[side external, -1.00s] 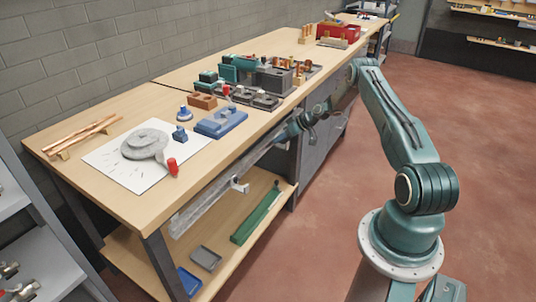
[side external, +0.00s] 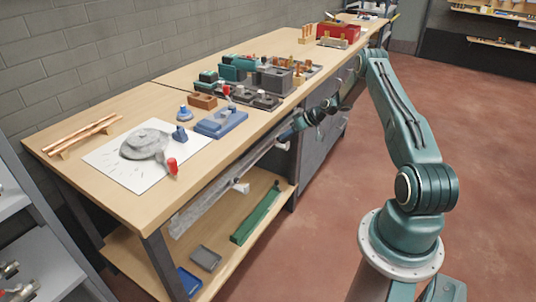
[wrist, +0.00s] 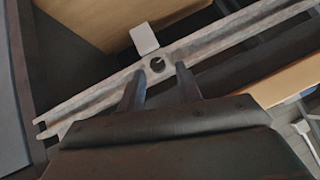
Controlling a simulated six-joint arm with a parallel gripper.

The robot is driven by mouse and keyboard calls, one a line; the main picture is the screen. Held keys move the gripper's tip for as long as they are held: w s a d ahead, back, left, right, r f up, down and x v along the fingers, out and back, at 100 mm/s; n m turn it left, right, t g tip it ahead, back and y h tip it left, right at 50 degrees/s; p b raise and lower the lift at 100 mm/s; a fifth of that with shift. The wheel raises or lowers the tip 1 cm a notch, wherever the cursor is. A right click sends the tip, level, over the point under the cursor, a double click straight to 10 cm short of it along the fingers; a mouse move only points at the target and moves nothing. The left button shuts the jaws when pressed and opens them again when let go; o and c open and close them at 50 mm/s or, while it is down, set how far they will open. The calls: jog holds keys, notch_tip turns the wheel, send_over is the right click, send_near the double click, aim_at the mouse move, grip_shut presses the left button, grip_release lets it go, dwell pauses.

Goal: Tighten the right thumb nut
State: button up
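A long pale grey rail (side external: 215,195) runs along the front edge of the workbench, below the top. A white bracket (side external: 240,187) sits on it near its middle. In the wrist view the rail (wrist: 95,103) crosses diagonally, with a small dark round thumb nut (wrist: 157,65) on it and a white tab (wrist: 144,38) just above. My gripper (wrist: 160,72) is open, its two dark fingers apart on either side of the nut; I cannot tell whether they touch it. In the side view my gripper (side external: 287,134) is at the rail's right end, where the nut is too small to make out.
The bench top carries a grey round part on a white sheet (side external: 120,177), a red-handled item (side external: 172,167), a blue fixture (side external: 221,122) and several dark and teal units. A lower shelf (side external: 235,229) holds trays and a green bar. The floor in front is clear.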

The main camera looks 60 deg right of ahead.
jog(key=shift+s+d+r, duration=0.2)
jog(key=shift+s+r, duration=0.25)
jog(key=shift+r, duration=0.05)
jog(key=shift+s+a+f+n+t+h, duration=0.1)
jog(key=shift+s+a+n+t+h, duration=0.45)
jog(key=shift+h, duration=0.4)
jog(key=shift+s+a+n+t+h, duration=0.4)
jog(key=shift+t+h, duration=0.25)
jog(key=shift+h, duration=0.3)
jog(key=shift+w, duration=0.15)
jog(key=shift+x, duration=2.65)
jog(key=shift+w+a, duration=0.1)
